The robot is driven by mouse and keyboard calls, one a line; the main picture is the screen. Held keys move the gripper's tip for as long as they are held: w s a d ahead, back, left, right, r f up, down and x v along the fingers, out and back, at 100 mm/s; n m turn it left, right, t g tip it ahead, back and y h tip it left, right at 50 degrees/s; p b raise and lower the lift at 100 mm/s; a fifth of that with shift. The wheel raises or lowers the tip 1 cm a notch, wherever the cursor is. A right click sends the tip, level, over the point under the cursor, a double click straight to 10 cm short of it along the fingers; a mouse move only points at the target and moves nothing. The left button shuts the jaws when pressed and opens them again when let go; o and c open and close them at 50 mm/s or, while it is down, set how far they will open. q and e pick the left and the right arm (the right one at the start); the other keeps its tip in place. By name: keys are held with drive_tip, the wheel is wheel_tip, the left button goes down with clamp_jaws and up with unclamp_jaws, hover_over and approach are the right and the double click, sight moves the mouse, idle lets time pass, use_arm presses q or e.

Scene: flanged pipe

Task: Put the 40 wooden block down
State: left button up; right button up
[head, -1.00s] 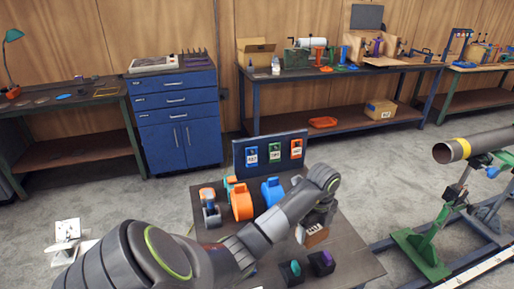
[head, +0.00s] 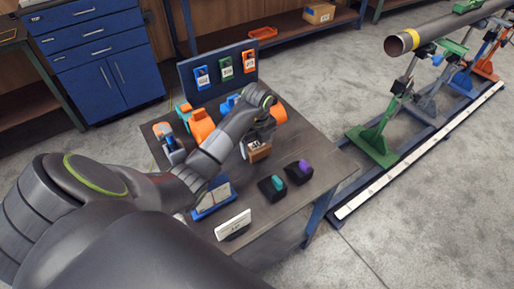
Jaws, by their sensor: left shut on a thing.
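The wooden block (head: 260,153) is small and brown with a pale label on its side; the print is too small to read. It is in the head view, at the middle of the workbench top (head: 315,140). My left gripper (head: 259,142) points down from above and is shut on the block. The wrist hides the block's upper part and most of the fingers. I cannot tell whether the block touches the bench top or hangs just above it. My right gripper is not in view.
Two black holders with a teal piece (head: 278,183) and a purple piece (head: 304,166) stand in front of the block. Orange and blue tools (head: 201,125) stand behind, before a dark panel (head: 215,72). A white sign (head: 233,225) and blue tray (head: 213,201) are near the front.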

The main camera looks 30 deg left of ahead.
use_arm(q)
drive_tip(key=shift+d+f, duration=0.1)
drive_tip(key=shift+f, duration=0.8)
drive_tip(key=o, duration=1)
drive_tip(key=shift+r, duration=0.1)
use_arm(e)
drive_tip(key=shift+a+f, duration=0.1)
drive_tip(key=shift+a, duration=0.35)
